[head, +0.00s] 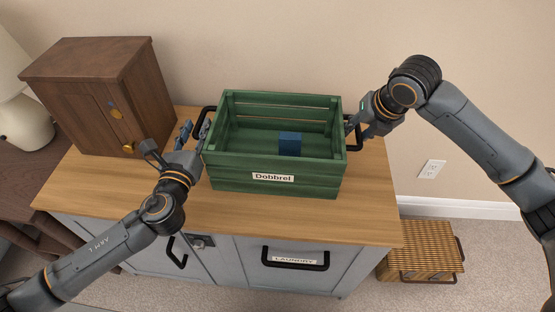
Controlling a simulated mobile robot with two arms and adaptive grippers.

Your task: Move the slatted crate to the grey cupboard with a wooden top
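The slatted crate (274,172) is green, with a "Dobbrel" label on its front and a black handle at each end. It appears to stand level on the wooden top (365,215) of the grey cupboard (232,262). A small dark blue block (290,144) lies inside it. My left gripper (177,143) is at the crate's left end, its fingers spread apart, one close to the left handle (206,114). My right gripper (356,124) is at the right handle (355,142); its fingertips are partly hidden there, and its closure is unclear.
A brown wooden cabinet (90,105) stands on the left of the top, behind my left gripper. A lamp (20,115) is at the far left. A woven basket (425,247) is on the floor at the right. The top's front right is clear.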

